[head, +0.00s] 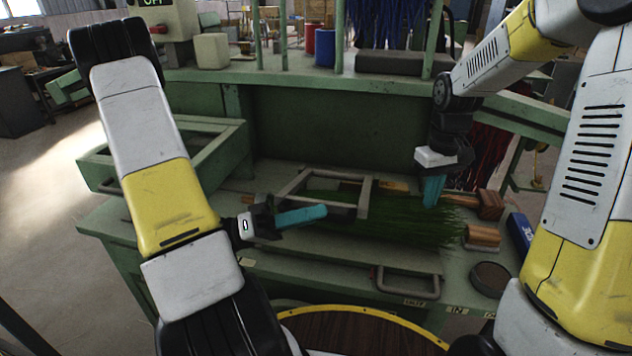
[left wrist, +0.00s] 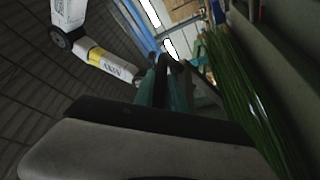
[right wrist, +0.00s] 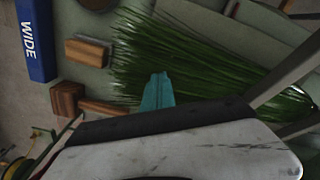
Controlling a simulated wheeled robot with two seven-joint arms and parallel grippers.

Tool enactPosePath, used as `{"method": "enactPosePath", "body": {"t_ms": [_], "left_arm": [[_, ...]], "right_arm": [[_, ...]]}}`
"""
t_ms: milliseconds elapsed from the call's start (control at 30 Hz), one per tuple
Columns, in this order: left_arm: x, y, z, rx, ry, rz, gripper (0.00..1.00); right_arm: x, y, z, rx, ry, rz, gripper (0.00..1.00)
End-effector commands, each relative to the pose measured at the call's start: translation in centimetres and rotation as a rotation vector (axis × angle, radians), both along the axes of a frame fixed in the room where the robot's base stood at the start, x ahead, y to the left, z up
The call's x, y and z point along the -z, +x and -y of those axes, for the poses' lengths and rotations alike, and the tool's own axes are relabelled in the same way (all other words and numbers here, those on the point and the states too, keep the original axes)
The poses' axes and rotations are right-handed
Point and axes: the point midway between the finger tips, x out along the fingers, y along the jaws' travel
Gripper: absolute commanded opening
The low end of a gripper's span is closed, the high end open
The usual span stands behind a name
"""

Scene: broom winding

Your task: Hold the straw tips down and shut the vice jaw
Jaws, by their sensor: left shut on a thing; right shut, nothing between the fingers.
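A bundle of green straw (head: 400,220) lies flat across the bench, its loose ends fanned toward the right; it also shows in the right wrist view (right wrist: 200,62). A grey metal frame (head: 364,198), seemingly the vice jaw, sits over the bundle's left part. My left gripper (head: 318,213) is shut at the frame's near side, apparently on its bar; the exact grip is hidden. My right gripper (head: 432,200) points down over the straw toward its right end, shut and empty; its fingertips (right wrist: 158,80) appear at the straw, but contact is unclear.
A blue box marked WIDE (right wrist: 33,38) and a dark round dish (head: 490,278) lie further right. A raised green shelf (head: 290,78) stands behind. A metal handle (head: 408,284) is at the front edge.

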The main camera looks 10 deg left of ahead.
Motion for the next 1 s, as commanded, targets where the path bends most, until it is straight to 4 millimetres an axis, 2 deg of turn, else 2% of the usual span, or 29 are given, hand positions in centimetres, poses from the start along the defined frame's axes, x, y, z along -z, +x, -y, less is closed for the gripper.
{"method": "enactPosePath", "body": {"t_ms": [233, 267, 467, 833, 1000], "left_arm": [[5.7, -1.2, -0.2, -0.009, 0.004, -0.006, 0.0], [5.9, -1.2, -0.2, -0.009, 0.008, -0.003, 0.0], [5.4, -1.2, -0.1, -0.004, 0.007, 0.001, 0.37], [5.4, -1.3, -0.3, -0.003, 0.004, 0.001, 0.38], [6.0, -1.9, -2.4, -0.008, 0.004, 0.001, 0.38]], "right_arm": [[0.0, 0.0, 0.0, 0.0, 0.0, 0.0, 0.0], [0.0, 0.0, 0.0, 0.0, 0.0, 0.0, 0.0], [0.0, 0.0, 0.0, 0.0, 0.0, 0.0, 0.0], [0.0, 0.0, 0.0, 0.0, 0.0, 0.0, 0.0], [0.0, 0.0, 0.0, 0.0, 0.0, 0.0, 0.0]]}}
